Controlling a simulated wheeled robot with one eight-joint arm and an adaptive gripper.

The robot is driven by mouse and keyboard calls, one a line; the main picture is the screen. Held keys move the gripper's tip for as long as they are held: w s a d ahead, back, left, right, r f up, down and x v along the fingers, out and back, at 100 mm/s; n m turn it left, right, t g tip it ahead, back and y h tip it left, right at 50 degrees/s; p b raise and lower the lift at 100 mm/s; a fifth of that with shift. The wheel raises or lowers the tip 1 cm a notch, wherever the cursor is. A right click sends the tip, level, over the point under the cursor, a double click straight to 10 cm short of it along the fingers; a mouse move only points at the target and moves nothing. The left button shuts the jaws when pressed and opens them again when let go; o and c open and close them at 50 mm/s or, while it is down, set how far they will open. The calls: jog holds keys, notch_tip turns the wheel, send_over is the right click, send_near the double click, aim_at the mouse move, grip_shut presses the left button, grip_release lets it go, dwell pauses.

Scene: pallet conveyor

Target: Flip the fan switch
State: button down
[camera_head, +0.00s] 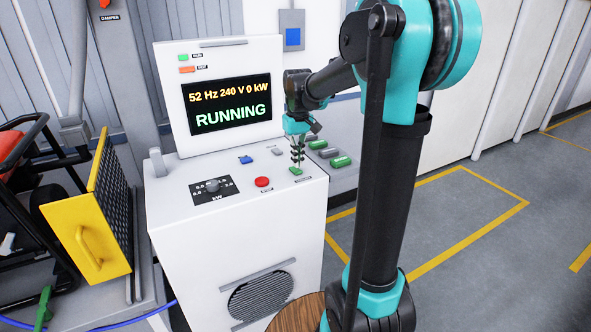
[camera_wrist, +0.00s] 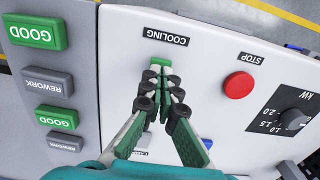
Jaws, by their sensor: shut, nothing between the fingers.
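A small green rocker switch (camera_wrist: 160,62) sits beside the COOLING label (camera_wrist: 165,36) on the white cabinet's top panel; no label reading "fan" is legible. It also shows in the head view as a green switch (camera_head: 295,171) at the panel's front right corner. My gripper (camera_wrist: 165,84) is shut and empty, with its fingertips right at the green switch. They partly cover it, and I cannot tell whether they touch it. In the head view my gripper (camera_head: 297,163) points down over that switch.
A red STOP button (camera_wrist: 239,84) and a kW dial (camera_wrist: 292,120) share the panel. A blue switch (camera_head: 246,160) and a grey one (camera_head: 277,151) sit farther back. The screen (camera_head: 230,104) reads RUNNING, 0 kW. GOOD and REWORK buttons (camera_wrist: 37,32) stand beside the cabinet.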

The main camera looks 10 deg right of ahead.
aim_at(298, 171)
jog(key=shift+f, duration=0.95)
dwell(0.5)
jog(key=shift+r, duration=3.5)
